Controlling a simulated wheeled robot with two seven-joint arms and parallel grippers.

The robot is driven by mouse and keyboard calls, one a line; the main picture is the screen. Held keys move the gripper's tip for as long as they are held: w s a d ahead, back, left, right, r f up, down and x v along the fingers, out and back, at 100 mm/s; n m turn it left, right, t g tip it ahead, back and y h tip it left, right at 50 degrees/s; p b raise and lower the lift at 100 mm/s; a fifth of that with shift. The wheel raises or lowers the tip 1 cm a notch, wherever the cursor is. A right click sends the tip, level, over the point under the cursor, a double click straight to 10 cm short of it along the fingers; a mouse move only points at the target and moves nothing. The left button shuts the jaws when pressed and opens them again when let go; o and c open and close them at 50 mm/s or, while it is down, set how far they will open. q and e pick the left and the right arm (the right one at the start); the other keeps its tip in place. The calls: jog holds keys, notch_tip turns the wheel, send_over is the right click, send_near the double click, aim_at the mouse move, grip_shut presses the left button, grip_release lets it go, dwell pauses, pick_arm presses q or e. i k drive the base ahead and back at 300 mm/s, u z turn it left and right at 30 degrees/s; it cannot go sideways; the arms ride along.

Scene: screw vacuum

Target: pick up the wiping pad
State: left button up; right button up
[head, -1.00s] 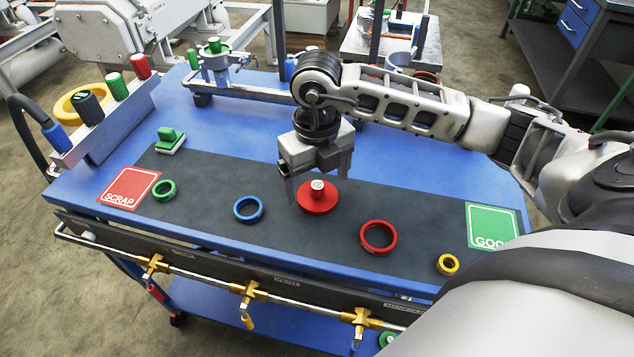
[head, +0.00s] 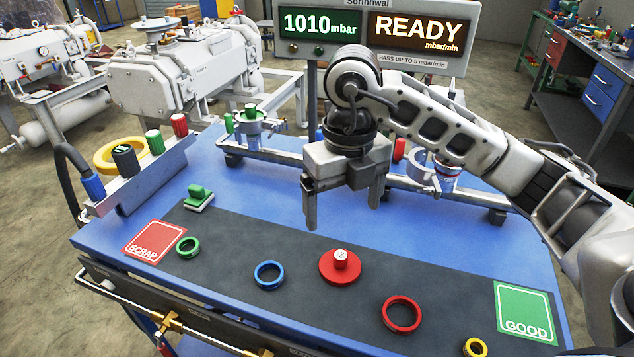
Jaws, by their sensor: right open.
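The wiping pad (head: 200,197), a green grip block on a white base, appears to be the small piece lying on the blue table at the left, by the dark mat's back edge. My right gripper (head: 343,208) is open and empty, fingers pointing down. It is above the table, well to the right of the pad and behind the red disc. Nothing hides the pad. My left gripper is out of view.
The dark mat (head: 235,240) holds a green ring (head: 187,247), a blue ring (head: 269,275), a red knobbed disc (head: 340,267) and a red ring (head: 401,314). A silver pipe fixture (head: 290,143) runs along the back. A rack with colored caps (head: 140,177) stands left.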

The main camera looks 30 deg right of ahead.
aim_at(199, 197)
jog(key=k, duration=1)
